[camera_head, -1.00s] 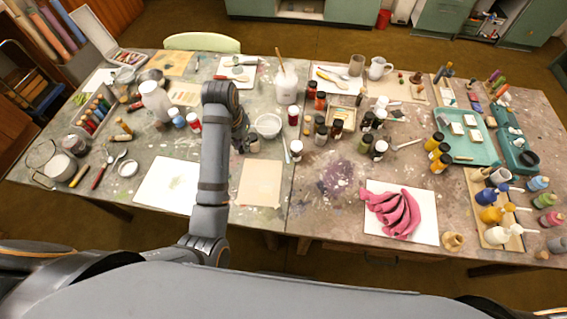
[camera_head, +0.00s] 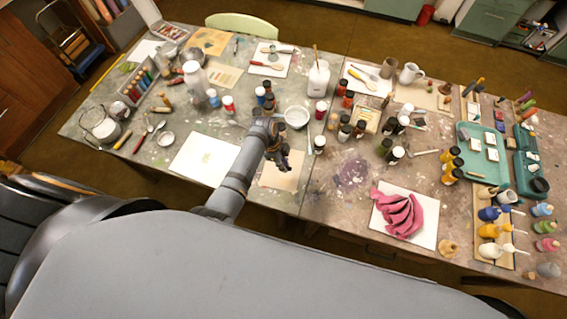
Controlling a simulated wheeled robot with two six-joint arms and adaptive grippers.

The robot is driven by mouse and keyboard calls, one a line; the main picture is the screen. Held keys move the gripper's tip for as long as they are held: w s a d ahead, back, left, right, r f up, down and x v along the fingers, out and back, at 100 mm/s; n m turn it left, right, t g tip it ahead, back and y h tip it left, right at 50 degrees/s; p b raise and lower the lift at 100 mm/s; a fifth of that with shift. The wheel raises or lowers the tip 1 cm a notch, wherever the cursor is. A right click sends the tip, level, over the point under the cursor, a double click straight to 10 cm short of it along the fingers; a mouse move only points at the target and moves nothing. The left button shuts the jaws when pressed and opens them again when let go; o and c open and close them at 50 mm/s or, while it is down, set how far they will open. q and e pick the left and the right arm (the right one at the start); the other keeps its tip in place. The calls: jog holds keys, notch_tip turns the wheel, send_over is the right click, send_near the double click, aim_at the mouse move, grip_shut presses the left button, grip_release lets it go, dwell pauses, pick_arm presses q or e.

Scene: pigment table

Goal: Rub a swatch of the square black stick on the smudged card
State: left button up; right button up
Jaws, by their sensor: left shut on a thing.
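A white card (camera_head: 203,161) with a faint greenish smudge lies flat at the front left of the table. A plain tan card (camera_head: 291,180) lies to its right, partly hidden by my left arm. My left gripper (camera_head: 282,162) is over the tan card, pointing down, and is shut on a small dark thing. The held thing is too small and too hidden by the fingers to tell its shape. I cannot tell whether it touches the card. I cannot make out the square black stick anywhere else. My right gripper is not in view.
A white bowl (camera_head: 296,117) and several dark jars stand just behind the gripper. A pink cloth (camera_head: 398,213) lies on another white card to the right. A teal tray (camera_head: 483,167) is farther right. The paint-stained table (camera_head: 330,213) is bare between the tan card and cloth.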

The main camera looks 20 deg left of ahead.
pick_arm(q)
notch_tip(320, 180, down, 5)
jog(key=b, duration=0.4)
jog(key=shift+r, duration=0.15)
jog(key=shift+f+b, duration=0.85)
jog(key=shift+f, duration=0.1)
jog(key=shift+r, duration=0.1)
